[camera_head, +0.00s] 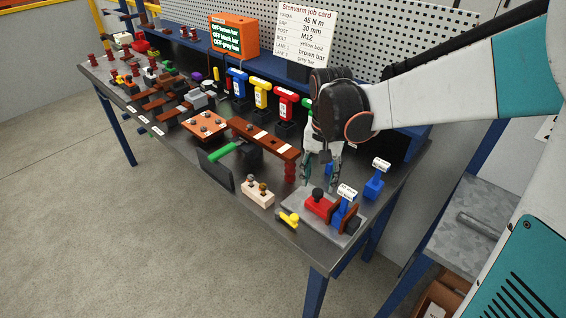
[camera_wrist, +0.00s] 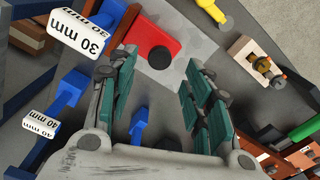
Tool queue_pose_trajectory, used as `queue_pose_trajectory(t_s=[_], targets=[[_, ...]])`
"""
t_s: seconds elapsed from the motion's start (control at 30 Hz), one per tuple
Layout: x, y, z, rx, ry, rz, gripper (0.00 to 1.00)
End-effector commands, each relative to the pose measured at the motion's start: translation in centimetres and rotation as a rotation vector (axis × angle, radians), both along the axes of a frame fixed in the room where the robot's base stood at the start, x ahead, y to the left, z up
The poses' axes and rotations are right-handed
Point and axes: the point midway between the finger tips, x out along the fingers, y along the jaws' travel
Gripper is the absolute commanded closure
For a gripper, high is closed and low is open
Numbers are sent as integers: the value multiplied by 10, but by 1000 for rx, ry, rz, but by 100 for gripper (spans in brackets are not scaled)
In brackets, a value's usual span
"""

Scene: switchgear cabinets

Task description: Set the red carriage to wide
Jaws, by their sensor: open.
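The red carriage (camera_head: 316,207) sits on a grey plate (camera_head: 297,203) at the bench's front right corner. It has a black knob (camera_head: 317,193) on top. A blue gauge (camera_head: 340,213) tagged "30 mm" and a brown block (camera_head: 351,218) stand just right of it. My gripper (camera_head: 319,182) is open and empty, pointing down behind the carriage. In the wrist view the red carriage (camera_wrist: 138,38) and its knob (camera_wrist: 160,57) show near my open fingers (camera_wrist: 160,75), whose tips appear apart from it. I cannot make out a "wide" mark.
A blue gauge (camera_head: 374,187) tagged "40 mm" stands behind right. A yellow piece (camera_head: 288,220) and a wooden block with bolts (camera_head: 258,193) lie in front left. A long brown bar (camera_head: 263,138) is left of my gripper. The job card (camera_head: 306,32) reads gap 30 mm.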

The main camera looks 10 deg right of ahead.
Motion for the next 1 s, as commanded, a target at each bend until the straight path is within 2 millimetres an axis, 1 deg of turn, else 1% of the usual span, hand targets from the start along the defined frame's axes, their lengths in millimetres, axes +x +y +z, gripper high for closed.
queue_pose_trajectory(t_s=[0.03, 0.1, 0.23, 0.4, 0.67, 0.7, 0.77, 0.8, 0.87, 0.9, 1.0], targets=[[0, 0, -12, 0, 0, 0, 54], [0, 0, -23, 0, 0, 0, 54], [0, 0, -37, 0, 0, 0, 54], [0, 0, -45, 0, 0, 0, 54], [-1, 0, -45, 0, 0, 0, 54], [-1, 0, -45, 0, 0, 0, 59], [-1, 0, -45, 0, 0, 0, 72], [-1, 0, -45, 0, 0, 0, 81], [-1, 0, -45, 0, 0, 0, 95], [-1, 0, -45, 0, 0, 0, 100], [-1, 0, -45, 0, 0, 0, 100]])
